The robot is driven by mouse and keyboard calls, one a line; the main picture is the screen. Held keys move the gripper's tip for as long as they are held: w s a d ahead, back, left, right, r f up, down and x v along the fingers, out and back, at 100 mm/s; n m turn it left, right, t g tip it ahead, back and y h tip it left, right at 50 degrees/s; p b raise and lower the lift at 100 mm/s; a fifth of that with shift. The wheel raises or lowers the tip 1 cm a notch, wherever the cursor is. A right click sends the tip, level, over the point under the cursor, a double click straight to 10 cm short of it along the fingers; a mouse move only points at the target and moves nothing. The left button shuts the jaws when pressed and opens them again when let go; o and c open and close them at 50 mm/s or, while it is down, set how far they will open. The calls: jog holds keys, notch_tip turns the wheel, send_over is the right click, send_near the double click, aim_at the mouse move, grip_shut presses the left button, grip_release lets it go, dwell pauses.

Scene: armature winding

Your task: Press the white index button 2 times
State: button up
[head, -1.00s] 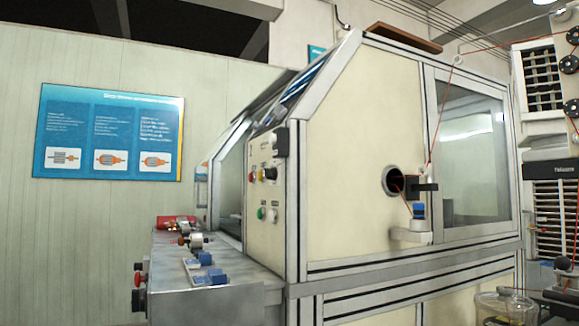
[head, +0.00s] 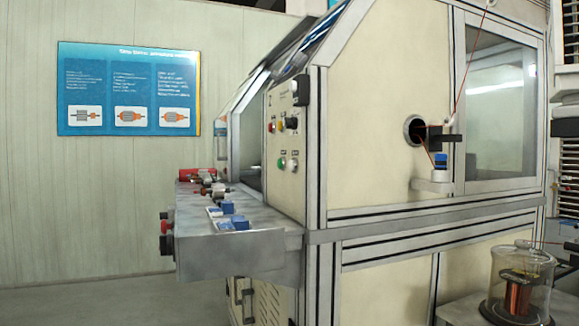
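A small white button (head: 292,165) sits low on the control panel of the winding machine (head: 375,190), just right of a green button (head: 281,163). I see the panel at a steep angle, so the labels beside the buttons are too small to read. I take this white one to be the index button. Nothing touches it or covers it. My gripper is not in this view.
Higher on the panel are a red button (head: 271,127), a yellow one (head: 281,125) and a black box (head: 300,91). A metal shelf (head: 240,257) with small parts juts out below the panel. A glass jar (head: 518,285) stands at lower right. Floor shows at lower left.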

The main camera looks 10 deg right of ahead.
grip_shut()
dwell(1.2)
